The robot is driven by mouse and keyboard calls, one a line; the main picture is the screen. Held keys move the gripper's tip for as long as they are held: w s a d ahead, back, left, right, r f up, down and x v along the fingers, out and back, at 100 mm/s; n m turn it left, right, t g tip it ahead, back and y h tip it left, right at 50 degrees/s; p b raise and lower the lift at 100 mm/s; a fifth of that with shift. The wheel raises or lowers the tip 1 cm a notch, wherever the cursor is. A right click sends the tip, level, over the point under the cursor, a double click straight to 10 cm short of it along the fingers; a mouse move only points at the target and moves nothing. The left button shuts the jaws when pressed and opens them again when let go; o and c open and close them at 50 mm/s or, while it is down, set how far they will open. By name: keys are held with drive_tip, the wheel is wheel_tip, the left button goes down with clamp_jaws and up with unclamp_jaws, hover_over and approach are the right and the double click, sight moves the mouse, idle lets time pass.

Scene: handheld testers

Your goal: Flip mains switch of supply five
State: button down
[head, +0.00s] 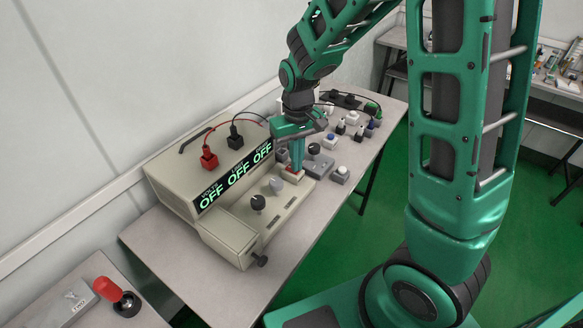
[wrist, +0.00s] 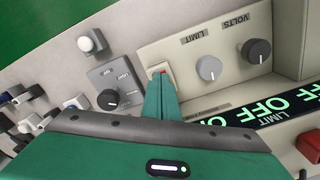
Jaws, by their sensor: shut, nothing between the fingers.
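The supply (head: 172,180) is a beige bench unit on the table, and its display (head: 239,175) reads OFF three times. The display also shows in the wrist view (wrist: 265,112). A red switch sits at the far right end of its sloping front panel, and a sliver of it shows in the wrist view (wrist: 163,72). My gripper (head: 296,168) is shut and empty, pointing down at that switch. Its fingertips (wrist: 160,80) are right at the switch and hide most of it. I cannot tell whether they touch it or which way it is tipped.
On the panel are a grey knob (head: 276,184) and a dark knob (head: 258,202). A red plug (head: 208,158) and a black plug (head: 235,138) with cables are on top. A grey box with a dark knob (wrist: 108,99) and several small switch boxes stand beyond the supply.

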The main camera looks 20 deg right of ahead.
wheel_tip(320, 180, up, 7)
idle(1.1)
idle(0.3)
drive_tip(key=s+d+r+m, duration=0.2)
drive_tip(key=s+d, duration=0.4)
drive_tip(key=s+d+r+m, duration=0.2)
drive_tip(key=s+d+r, duration=0.1)
drive_tip(key=s+d, duration=0.35)
drive_tip(key=s+d+m, duration=0.1)
drive_tip(key=s+d, duration=0.1)
drive_tip(key=s, duration=0.4)
drive_tip(key=s+d+m, duration=0.2)
drive_tip(key=s, duration=0.5)
drive_tip(key=shift+d, duration=0.35)
drive_tip(key=shift+w, duration=0.1)
